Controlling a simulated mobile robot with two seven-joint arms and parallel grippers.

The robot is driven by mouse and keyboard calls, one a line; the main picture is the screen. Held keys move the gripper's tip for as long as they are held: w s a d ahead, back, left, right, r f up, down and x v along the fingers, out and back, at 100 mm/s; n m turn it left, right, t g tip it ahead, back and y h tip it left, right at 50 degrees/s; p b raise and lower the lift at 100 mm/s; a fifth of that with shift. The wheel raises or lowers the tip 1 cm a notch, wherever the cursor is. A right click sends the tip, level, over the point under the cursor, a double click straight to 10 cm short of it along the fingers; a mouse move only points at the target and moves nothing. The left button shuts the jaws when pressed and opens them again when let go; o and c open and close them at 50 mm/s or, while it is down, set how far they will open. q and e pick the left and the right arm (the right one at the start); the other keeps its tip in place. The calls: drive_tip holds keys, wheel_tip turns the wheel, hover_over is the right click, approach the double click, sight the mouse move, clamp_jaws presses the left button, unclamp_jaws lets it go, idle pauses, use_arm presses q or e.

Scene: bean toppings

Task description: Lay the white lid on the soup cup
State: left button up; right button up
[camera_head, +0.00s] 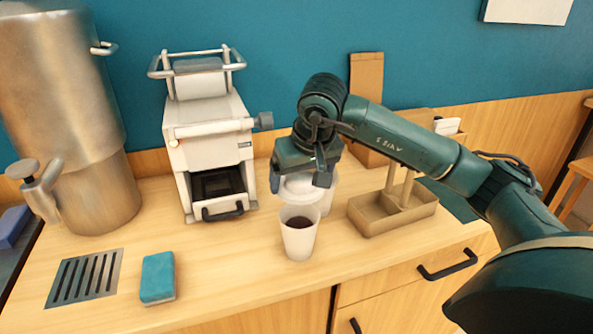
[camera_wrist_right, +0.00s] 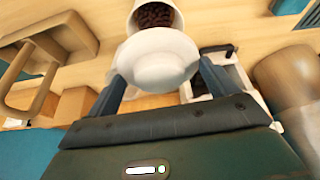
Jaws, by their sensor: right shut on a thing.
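The soup cup (camera_head: 299,240) is white, upright on the counter, and open at the top with dark contents. In the right wrist view the cup (camera_wrist_right: 178,24) shows dark beans inside. My right gripper (camera_head: 299,178) is shut on the white lid (camera_head: 300,190), which it holds above and just behind the cup, apart from it as far as I can tell. In the right wrist view the round lid (camera_wrist_right: 157,62) sits between the two fingers and covers part of the cup. My left gripper is not in view.
Another white cup (camera_head: 328,199) stands partly hidden behind the lid. A tan caddy (camera_head: 392,215) is to the right. A white machine (camera_head: 207,145), a blue sponge (camera_head: 158,278), a drain grate (camera_head: 84,278) and a metal urn (camera_head: 75,120) are to the left. The counter front is clear.

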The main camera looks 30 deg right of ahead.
drive_tip(key=shift+f+b, duration=0.5)
drive_tip(key=shift+f, duration=0.35)
drive_tip(key=shift+f+b, duration=0.6)
drive_tip(key=shift+f, duration=0.3)
wheel_tip(320, 180, down, 3)
drive_tip(key=shift+r+b, duration=0.2)
drive_tip(key=shift+b, duration=0.85)
use_arm(q)
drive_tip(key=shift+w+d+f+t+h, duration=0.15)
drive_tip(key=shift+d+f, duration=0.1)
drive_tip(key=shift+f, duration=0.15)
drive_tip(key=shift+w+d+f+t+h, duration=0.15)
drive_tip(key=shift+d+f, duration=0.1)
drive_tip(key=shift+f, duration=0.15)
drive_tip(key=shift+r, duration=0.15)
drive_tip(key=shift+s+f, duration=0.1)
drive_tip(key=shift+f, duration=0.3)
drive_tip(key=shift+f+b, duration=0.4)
drive_tip(key=shift+b, duration=0.25)
use_arm(e)
drive_tip(key=shift+f, duration=0.45)
drive_tip(key=o, duration=0.7)
